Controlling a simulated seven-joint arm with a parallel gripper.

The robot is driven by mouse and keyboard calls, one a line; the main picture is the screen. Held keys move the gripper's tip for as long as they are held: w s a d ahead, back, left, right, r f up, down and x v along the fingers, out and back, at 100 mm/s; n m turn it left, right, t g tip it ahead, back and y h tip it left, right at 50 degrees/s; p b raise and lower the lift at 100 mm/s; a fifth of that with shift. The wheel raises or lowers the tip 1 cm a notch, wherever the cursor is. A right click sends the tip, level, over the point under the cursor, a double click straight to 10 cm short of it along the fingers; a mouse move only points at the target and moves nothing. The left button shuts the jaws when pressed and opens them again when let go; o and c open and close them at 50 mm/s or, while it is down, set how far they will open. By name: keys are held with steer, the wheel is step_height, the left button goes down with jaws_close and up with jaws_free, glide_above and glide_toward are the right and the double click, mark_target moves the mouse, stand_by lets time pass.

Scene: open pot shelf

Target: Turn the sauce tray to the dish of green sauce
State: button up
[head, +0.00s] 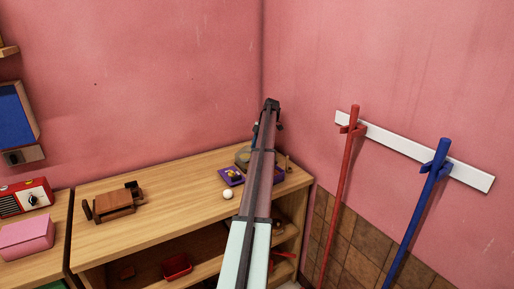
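On the wooden shelf top, near the back right corner, a small purple tray (226,179) holds a yellowish item. A round grey-olive thing (242,155) sits just behind it, partly covered by my arm. A dark purple piece (279,175) shows on the other side of my arm. These are small, and I cannot tell which of them is the sauce tray. No green sauce can be made out. My arm reaches over this group. My gripper is hidden behind the arm, so its fingers do not show.
A white ball (227,194) lies in front of the purple tray. A brown wooden object (115,203) stands on the left of the shelf top (165,205). A red tray (177,266) is on the lower shelf. Red (343,190) and blue (420,205) poles hang at right.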

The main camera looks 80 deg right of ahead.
steer(key=v, duration=0.7)
stand_by(0.5)
